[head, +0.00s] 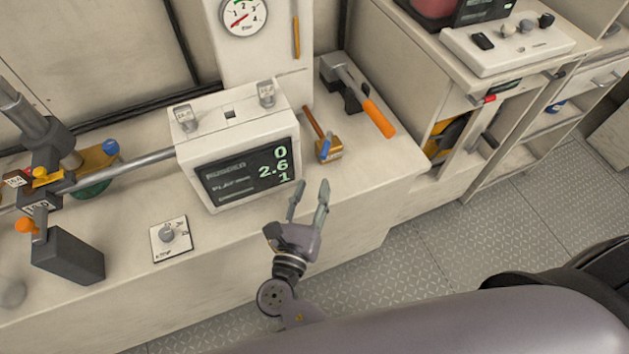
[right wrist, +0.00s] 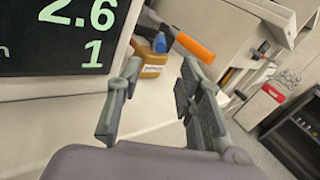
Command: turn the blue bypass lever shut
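A small brass valve block (head: 329,151) with a pale label sits on the bench right of the display box. A short blue lever (head: 325,145) stands on it; the block (right wrist: 152,70) and the blue lever (right wrist: 159,43) also show in the right wrist view, beyond the fingers. The label is too small to read. My right gripper (head: 309,200) is open and empty, in front of the block and apart from it, with its fingers pointing toward the bench's back. My left gripper is not in view.
The display box (head: 240,150) stands close left of the block. A grey fitting with an orange handle (head: 378,118) is behind and right. A copper-coloured pipe (head: 312,121) rises behind the block. At far left another valve has a blue knob (head: 111,147). The bench front right is clear.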

